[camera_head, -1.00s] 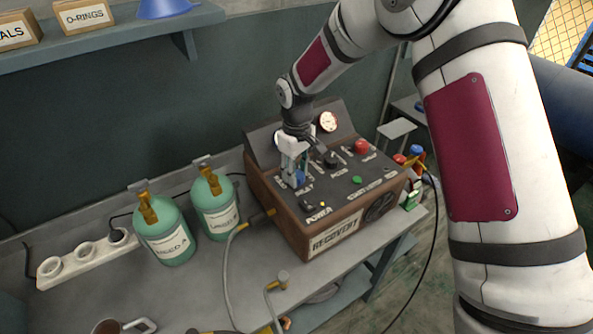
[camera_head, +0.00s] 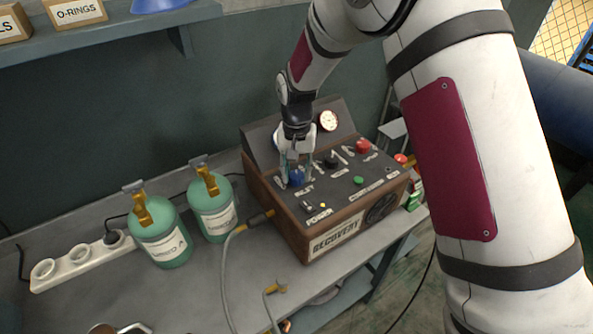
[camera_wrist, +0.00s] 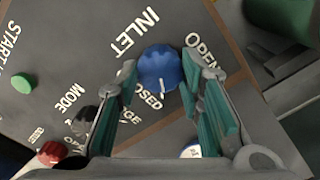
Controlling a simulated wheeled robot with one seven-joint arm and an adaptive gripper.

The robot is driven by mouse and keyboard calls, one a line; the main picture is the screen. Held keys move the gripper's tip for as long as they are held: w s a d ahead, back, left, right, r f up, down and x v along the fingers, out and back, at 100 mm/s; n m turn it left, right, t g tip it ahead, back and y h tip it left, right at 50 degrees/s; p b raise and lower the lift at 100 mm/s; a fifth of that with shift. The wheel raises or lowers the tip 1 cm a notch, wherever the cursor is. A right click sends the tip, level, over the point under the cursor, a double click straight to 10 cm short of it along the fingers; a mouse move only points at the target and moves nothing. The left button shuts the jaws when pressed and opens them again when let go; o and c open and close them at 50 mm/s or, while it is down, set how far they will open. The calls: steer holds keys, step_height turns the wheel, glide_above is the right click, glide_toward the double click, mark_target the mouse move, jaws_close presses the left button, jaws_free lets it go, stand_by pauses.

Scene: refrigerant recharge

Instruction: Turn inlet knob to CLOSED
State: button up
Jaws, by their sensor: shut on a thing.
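The blue inlet knob (camera_wrist: 158,68) sits on the dark top panel of the recovery machine (camera_head: 337,233), beside the INLET lettering. In the head view the knob (camera_head: 297,178) shows between my fingers. My gripper (camera_wrist: 160,76) is shut on the knob, with one green-padded finger on each side. The knob's white pointer line faces the bottom of the wrist view, toward the partly hidden CLOSED label (camera_wrist: 148,98). The OPEN label (camera_wrist: 201,45) is to the right, partly behind a finger.
A black mode knob (camera_head: 331,162), a red knob (camera_head: 363,146) and a green button (camera_head: 358,180) share the panel. A gauge (camera_head: 328,121) stands behind. Two green cylinders (camera_head: 163,246) (camera_head: 214,222) and a power strip (camera_head: 83,258) are on the bench to the left.

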mark_target(297, 174)
steer(key=shift+m, duration=1.6)
steer(key=o, duration=1.2)
steer(key=shift+c, duration=0.2)
steer(key=shift+r, duration=0.1)
step_height(297, 174, up, 12)
